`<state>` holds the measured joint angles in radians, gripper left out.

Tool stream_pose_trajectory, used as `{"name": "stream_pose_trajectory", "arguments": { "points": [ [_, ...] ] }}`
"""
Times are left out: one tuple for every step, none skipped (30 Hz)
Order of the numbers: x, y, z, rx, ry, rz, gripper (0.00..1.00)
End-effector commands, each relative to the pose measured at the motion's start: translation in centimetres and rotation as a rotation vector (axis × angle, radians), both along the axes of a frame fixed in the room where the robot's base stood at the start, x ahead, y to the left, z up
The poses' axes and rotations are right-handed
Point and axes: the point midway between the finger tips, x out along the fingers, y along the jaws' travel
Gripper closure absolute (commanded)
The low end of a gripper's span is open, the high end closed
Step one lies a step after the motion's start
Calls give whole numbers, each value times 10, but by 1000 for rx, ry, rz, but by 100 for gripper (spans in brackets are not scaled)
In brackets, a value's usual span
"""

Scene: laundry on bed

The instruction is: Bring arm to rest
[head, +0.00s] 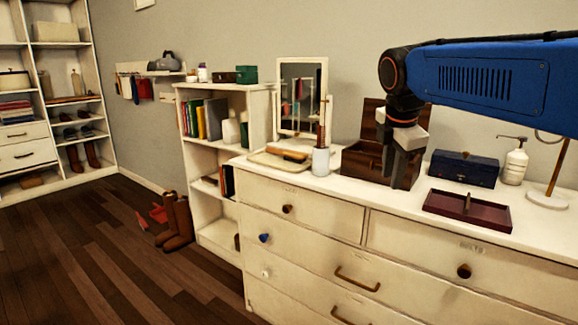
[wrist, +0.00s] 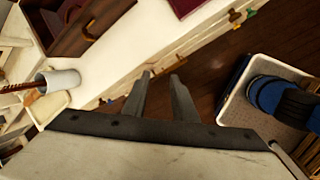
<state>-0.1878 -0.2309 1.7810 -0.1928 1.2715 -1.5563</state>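My blue arm (head: 480,78) reaches in from the right in the head view, above the white dresser. My gripper (head: 397,180) hangs from its end, pointing down in front of the open brown wooden box (head: 362,162). In the wrist view my gripper (wrist: 160,76) shows two grey fingers apart, with nothing between them. Part of the wooden box (wrist: 68,25) shows at the upper left there. The gripper hides part of the box in the head view.
The dresser top (head: 335,190) holds a white cup (head: 320,162), a mirror (head: 302,95), a dark blue box (head: 463,168), a dark red tray (head: 466,211) and a lamp (head: 547,200). Wooden floor (head: 90,250) is open at the left, with brown boots (head: 178,224) by the shelf.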

Motion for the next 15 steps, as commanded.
{"name": "stream_pose_trajectory", "arguments": {
  "points": [
    [-19, -7, -9, 39, -13, -86, 75],
    [-28, -9, -14, 65, -22, -138, 75],
    [-41, -13, -23, 99, -30, -211, 75],
    [-49, -16, -29, 123, -38, -264, 75],
    [-59, -18, -35, 149, -46, -318, 75],
    [-71, -21, -43, 182, -55, -391, 75],
    [-80, -23, -50, 209, -61, -446, 75],
    [-90, -25, -57, 234, -67, -500, 75],
    [-102, -28, -66, 267, -75, -573, 75],
    [-111, -30, -74, 293, -81, -628, 75],
    [-120, -31, -81, 318, -86, -682, 75],
    [-132, -33, -91, 353, -94, -756, 75],
    [-141, -35, -99, 378, -100, -811, 75],
    [-150, -36, -107, 404, -106, -867, 75],
    [-161, -38, -118, 439, -112, -940, 75]
  ]
}}
